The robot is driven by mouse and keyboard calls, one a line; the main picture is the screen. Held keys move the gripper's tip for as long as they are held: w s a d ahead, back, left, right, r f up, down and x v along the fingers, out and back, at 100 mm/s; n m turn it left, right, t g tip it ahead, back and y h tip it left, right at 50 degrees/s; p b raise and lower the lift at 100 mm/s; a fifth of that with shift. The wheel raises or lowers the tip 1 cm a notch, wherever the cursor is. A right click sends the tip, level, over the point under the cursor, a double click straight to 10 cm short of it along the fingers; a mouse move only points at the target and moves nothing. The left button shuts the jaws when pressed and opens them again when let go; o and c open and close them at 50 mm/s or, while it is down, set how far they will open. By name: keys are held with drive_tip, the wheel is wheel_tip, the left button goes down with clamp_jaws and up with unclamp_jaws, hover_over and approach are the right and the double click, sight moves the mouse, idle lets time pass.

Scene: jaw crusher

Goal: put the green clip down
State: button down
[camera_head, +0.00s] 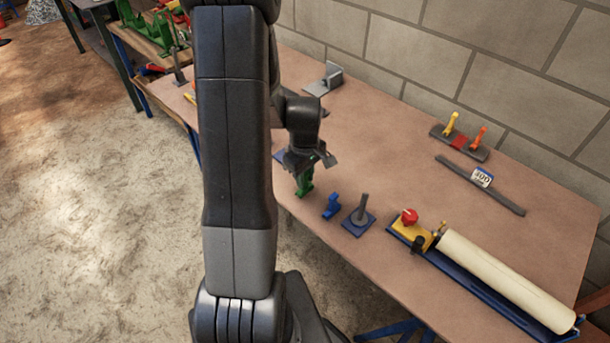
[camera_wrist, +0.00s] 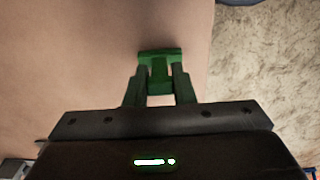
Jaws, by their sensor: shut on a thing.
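The green clip (camera_head: 305,184) is at the front edge of the brown table (camera_head: 390,165), below my gripper (camera_head: 305,168). In the wrist view the green clip (camera_wrist: 160,68) sits between the two fingertips of my gripper (camera_wrist: 160,85), which are shut on it. Behind it are the tabletop and, to the right, the table's edge with the floor beyond. I cannot tell for sure whether the clip touches the tabletop. My arm hides part of the table's left side.
A blue clip (camera_head: 331,206) and a blue base with a grey post (camera_head: 359,217) stand just right of the green clip. Farther right is a blue tray with a cream roll (camera_head: 505,280). A grey bracket (camera_head: 324,79) stands at the back. The table's middle is clear.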

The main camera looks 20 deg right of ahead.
drive_tip(key=shift+f, duration=0.25)
drive_tip(key=c, duration=1.2)
unclamp_jaws()
drive_tip(key=shift+r, duration=0.1)
drive_tip(key=shift+c, duration=0.2)
wheel_tip(320, 180, up, 12)
drive_tip(key=shift+r, duration=0.2)
